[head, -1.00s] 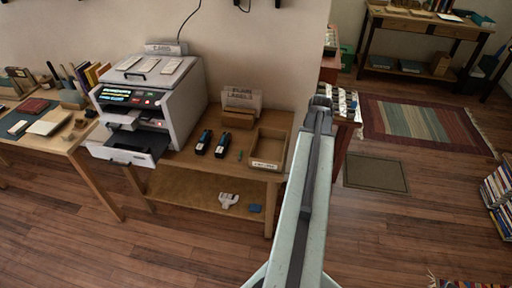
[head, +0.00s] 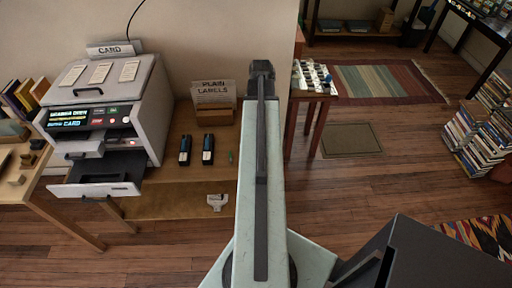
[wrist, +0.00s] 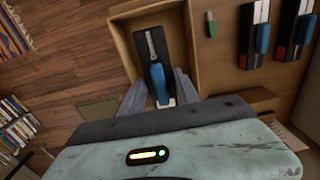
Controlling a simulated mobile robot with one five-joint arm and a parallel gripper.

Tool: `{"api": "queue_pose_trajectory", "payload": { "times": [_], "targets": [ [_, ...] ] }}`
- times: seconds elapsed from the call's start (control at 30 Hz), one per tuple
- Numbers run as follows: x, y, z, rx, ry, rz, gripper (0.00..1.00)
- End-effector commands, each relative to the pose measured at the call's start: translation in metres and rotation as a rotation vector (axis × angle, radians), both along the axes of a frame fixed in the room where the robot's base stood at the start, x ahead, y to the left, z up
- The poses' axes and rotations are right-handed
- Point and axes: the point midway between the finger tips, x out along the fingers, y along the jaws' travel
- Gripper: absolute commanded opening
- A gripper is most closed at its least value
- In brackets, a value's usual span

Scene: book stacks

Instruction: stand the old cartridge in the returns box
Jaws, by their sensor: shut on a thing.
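My gripper (wrist: 160,90) shows in the wrist view, its two grey fingers shut on a black and blue cartridge (wrist: 155,44) with a pale grey strip on top. The cartridge lies within the outline of the open wooden box (wrist: 119,46), between its walls. I cannot tell whether it touches the box floor. In the head view my arm hides the gripper, the held cartridge and the box.
Two similar cartridges (head: 185,150) (head: 208,149) and a small green item (head: 230,158) are on the table left of my arm. A printer (head: 105,110) with an open tray (head: 100,175) is farther left. A label holder (head: 214,112) stands behind.

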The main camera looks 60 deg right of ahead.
Motion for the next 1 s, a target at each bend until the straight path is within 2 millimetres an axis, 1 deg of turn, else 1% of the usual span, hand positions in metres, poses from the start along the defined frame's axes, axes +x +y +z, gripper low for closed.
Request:
{"api": "queue_pose_trajectory", "payload": {
  "times": [0.07,0.13,0.3,0.33,0.4,0.5,0.57,0.73,0.8,1.0],
  "targets": [
    [0.001,0.001,-0.007,0.0,0.0,0.003,0.0],
    [0.002,0.002,-0.02,0.0,0.0,0.005,0.0],
    [0.003,0.003,-0.058,0.0,0.0,0.007,0.0],
    [0.004,0.003,-0.063,0.0,0.0,0.007,0.0],
    [0.004,0.003,-0.067,0.0,0.0,0.008,0.0],
    [0.004,0.003,-0.065,0.0,0.0,0.008,0.0],
    [0.004,0.003,-0.068,0.0,0.0,0.008,0.0],
    [0.004,0.003,-0.097,0.0,0.0,0.008,0.0],
    [0.004,0.003,-0.105,0.0,0.0,0.008,0.0],
    [0.004,0.003,-0.1,0.0,0.0,0.009,0.0]
  ]
}}
